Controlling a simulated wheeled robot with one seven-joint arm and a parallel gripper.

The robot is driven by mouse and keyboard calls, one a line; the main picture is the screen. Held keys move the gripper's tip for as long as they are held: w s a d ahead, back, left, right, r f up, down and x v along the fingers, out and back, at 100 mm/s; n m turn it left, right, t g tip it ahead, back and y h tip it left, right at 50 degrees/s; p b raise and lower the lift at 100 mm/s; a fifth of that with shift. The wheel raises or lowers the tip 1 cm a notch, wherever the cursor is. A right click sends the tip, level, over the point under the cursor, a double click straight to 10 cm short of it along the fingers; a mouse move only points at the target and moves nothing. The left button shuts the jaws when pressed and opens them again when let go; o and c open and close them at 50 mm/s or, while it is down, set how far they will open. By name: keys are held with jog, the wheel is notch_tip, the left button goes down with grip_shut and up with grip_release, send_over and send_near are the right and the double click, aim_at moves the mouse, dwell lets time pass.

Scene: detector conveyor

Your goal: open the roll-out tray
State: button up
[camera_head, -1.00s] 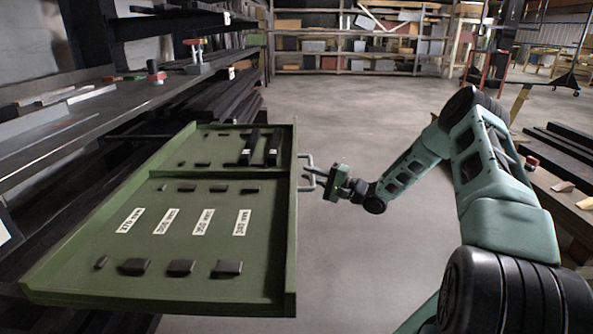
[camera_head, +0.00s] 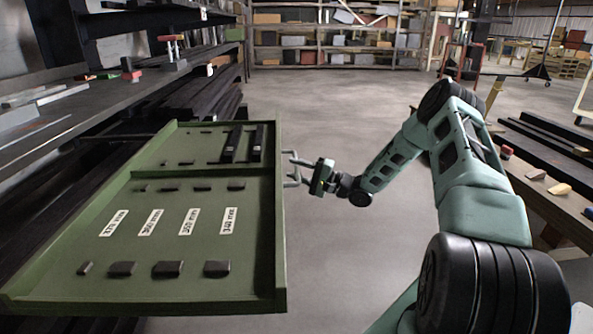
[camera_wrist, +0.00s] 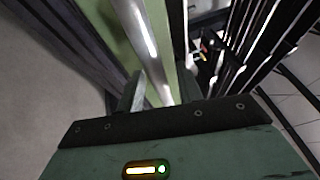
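The roll-out tray (camera_head: 122,196) is a large green tray, out well past the left rack over the floor. A pale metal handle (camera_head: 291,179) stands out from its right edge. My gripper (camera_head: 305,172) is at this handle, right of the tray. In the wrist view the silver bar of the handle (camera_wrist: 149,52) runs down between the two fingers of my gripper (camera_wrist: 162,92), which look closed on it. The exact contact at the fingertips is hard to see.
The tray holds two black bars (camera_head: 244,144), several dark blocks (camera_head: 167,269) and white length labels (camera_head: 188,221). A dark shelf (camera_head: 100,115) with small items lies along the left. A bench (camera_head: 545,185) stands at right. The middle floor (camera_head: 340,110) is clear.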

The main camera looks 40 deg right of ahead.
jog(key=p+v, duration=0.2)
jog(key=v, duration=1.5)
jog(key=shift+p, duration=0.4)
jog(key=shift+s+d, duration=0.1)
jog(key=shift+d, duration=0.05)
